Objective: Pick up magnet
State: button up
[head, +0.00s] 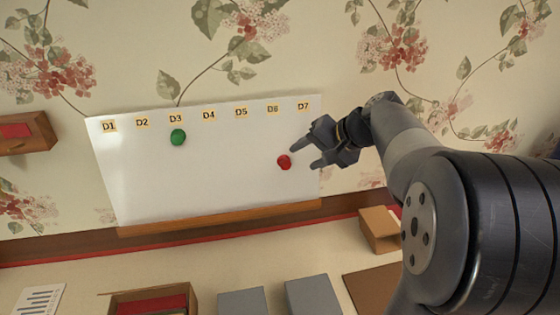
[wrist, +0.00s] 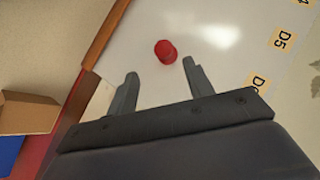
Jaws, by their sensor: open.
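A red magnet (head: 284,162) is on the whiteboard (head: 210,185), below the D6 label. A green magnet (head: 178,137) is on the board below the D3 label. My gripper (head: 308,157) is open and empty, just to the right of the red magnet. In the wrist view the red magnet (wrist: 166,51) lies beyond the fingertips of my gripper (wrist: 160,68), roughly in line with the gap between them. The fingers do not appear to touch it.
The board has a wooden ledge (head: 220,217) along its bottom. Below are a cardboard box (head: 379,230), grey blocks (head: 312,296) and a wooden tray (head: 120,304). A wooden shelf (head: 28,133) hangs at the far left.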

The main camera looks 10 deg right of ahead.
aim_at(288, 162)
jog(key=shift+p+x, duration=0.3)
jog(key=shift+x, duration=0.85)
jog(key=x, duration=0.1)
jog(key=p+x, duration=0.1)
jog(key=x, duration=0.1)
jog(key=shift+w+a, duration=0.15)
jog(key=shift+a, duration=0.35)
jog(key=shift+w+a+f, duration=0.1)
jog(key=shift+w+f, duration=0.1)
jog(key=shift+f, duration=0.05)
jog(key=c, duration=1)
jog(key=shift+r, duration=0.1)
